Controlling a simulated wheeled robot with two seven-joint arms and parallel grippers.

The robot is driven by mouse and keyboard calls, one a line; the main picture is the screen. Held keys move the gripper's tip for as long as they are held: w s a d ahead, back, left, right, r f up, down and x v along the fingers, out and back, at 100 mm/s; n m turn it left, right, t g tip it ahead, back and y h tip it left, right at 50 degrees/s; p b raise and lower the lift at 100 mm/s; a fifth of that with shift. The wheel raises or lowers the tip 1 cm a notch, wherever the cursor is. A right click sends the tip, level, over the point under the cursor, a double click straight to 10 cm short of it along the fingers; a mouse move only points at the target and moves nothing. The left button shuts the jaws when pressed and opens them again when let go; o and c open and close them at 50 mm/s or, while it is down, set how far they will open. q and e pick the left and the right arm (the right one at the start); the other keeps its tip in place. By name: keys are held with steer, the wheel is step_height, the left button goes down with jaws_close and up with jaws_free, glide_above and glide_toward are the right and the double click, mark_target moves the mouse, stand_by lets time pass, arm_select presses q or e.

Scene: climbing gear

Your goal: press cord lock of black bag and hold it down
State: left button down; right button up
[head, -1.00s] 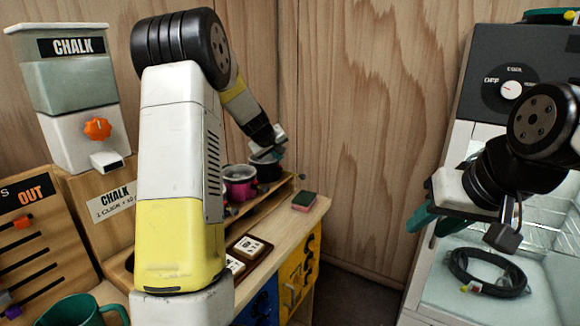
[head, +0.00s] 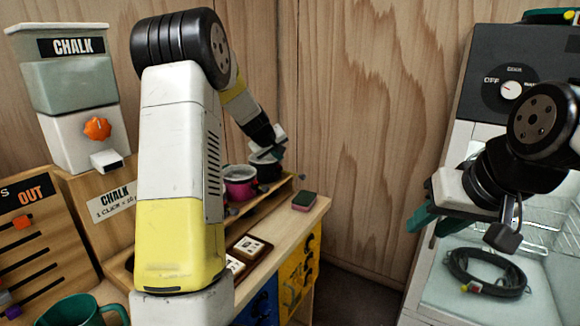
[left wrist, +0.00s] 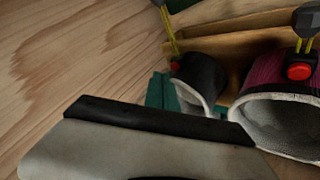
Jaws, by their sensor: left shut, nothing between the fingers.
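The black bag (head: 266,171) sits at the far end of the wooden shelf. In the left wrist view the black bag (left wrist: 203,79) shows its pale lining, and its cord lock with a red button (left wrist: 175,67) hangs on a yellow cord. My left gripper (head: 270,153) is shut and empty, just above the black bag. Teal fingers of it show in the left wrist view (left wrist: 158,92), partly hidden behind its grey body; I cannot tell whether they touch the cord lock. My right gripper (head: 436,222) is open and empty at the right.
A magenta bag (head: 239,187) stands beside the black bag, with its own red-button lock (left wrist: 299,71). A wooden wall stands behind.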

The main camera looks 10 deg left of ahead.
arm_select(q)
steer(key=shift+f, duration=0.45)
steer(key=shift+s+f, duration=0.2)
steer(key=shift+f, duration=0.45)
stand_by(0.3)
steer(key=shift+a+f, duration=0.15)
steer(key=shift+f, duration=0.2)
stand_by(0.5)
steer(key=shift+r, duration=0.15)
steer(key=shift+w+r, duration=0.25)
steer(key=shift+r, duration=1.05)
